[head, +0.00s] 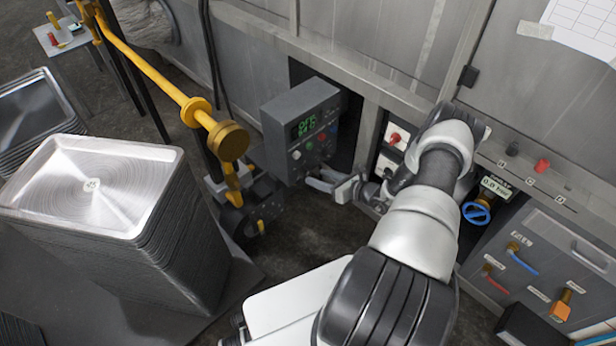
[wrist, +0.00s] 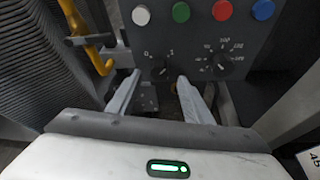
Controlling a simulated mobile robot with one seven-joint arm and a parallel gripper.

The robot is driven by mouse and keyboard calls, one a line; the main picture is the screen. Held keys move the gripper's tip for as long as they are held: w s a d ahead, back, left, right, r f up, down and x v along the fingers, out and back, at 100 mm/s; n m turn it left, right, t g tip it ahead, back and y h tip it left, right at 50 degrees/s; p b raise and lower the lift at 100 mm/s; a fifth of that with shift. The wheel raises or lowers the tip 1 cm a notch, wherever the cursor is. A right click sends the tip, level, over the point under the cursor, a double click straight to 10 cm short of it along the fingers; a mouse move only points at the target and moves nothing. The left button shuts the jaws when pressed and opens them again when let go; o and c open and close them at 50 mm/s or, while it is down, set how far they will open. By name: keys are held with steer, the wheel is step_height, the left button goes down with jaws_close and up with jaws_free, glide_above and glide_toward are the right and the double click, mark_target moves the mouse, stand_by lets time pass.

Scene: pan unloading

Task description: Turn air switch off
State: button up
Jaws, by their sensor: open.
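A grey control box (head: 302,125) with a lit green display stands out from the machine in the head view. In the wrist view its face (wrist: 195,42) carries a black rotary knob (wrist: 159,73) between marks 0 and 1, and a second dial (wrist: 222,66) with a scale to its right. I cannot read a label naming the air switch. My gripper (wrist: 159,80) is open, its fingertips on either side below the 0/1 knob, with no clear contact. In the head view my gripper (head: 338,187) is low beside the box.
White, green, red and blue buttons (wrist: 181,12) line the panel above the knobs. A yellow lever (head: 165,70) stands left of the box. A stack of metal trays (head: 95,185) fills the left. A blue valve (head: 476,212) and gauge are right of my arm.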

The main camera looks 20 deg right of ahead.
mark_target(307, 174)
steer(key=b+x, duration=0.1)
steer(key=x, duration=0.5)
steer(key=shift+c, duration=0.4)
steer(key=c, duration=1)
